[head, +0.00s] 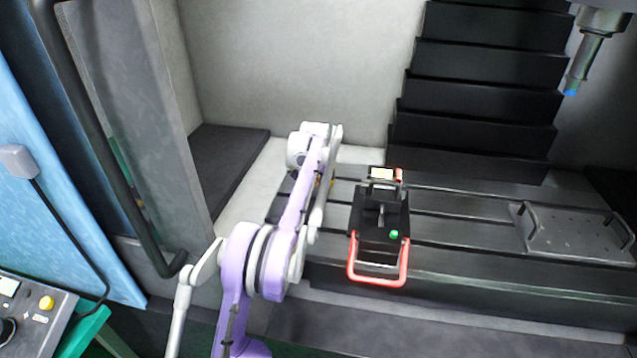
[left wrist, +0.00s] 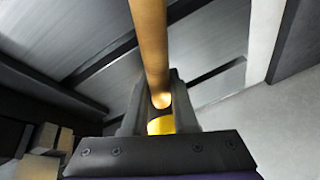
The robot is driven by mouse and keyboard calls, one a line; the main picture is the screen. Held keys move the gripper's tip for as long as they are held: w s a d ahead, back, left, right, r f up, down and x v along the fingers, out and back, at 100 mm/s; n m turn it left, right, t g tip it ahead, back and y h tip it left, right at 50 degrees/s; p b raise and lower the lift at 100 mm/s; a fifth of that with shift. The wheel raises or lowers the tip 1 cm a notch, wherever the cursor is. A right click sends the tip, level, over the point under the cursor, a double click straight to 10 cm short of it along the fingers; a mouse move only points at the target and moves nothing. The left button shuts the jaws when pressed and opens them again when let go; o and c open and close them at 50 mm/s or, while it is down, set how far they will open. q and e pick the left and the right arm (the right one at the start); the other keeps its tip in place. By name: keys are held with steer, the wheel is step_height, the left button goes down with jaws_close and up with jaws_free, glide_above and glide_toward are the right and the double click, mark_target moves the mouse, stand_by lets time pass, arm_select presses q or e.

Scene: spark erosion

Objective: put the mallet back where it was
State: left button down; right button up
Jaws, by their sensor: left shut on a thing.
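My left arm reaches into the machine in the head view, and its wrist hides most of the gripper there. In the left wrist view my left gripper (left wrist: 158,100) is shut on the mallet, around its tan wooden handle (left wrist: 150,45). The handle runs up and out of the top of that view. A yellow part (left wrist: 161,124) shows at the handle's lower end between the fingers. The mallet's head is not visible. In the head view only a small yellow sliver (head: 332,181) shows beside the wrist. My right gripper is not in view.
A black fixture with a red handle (head: 377,280) stands on the slotted table (head: 450,262), just right of my left arm. A grey plate with handles (head: 575,232) lies at the right. A spindle (head: 584,62) hangs at the upper right. A cabinet wall (head: 150,110) stands left.

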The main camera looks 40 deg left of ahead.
arm_select(q)
steer(key=shift+f, duration=0.15)
steer(key=c, duration=0.7)
jaws_free()
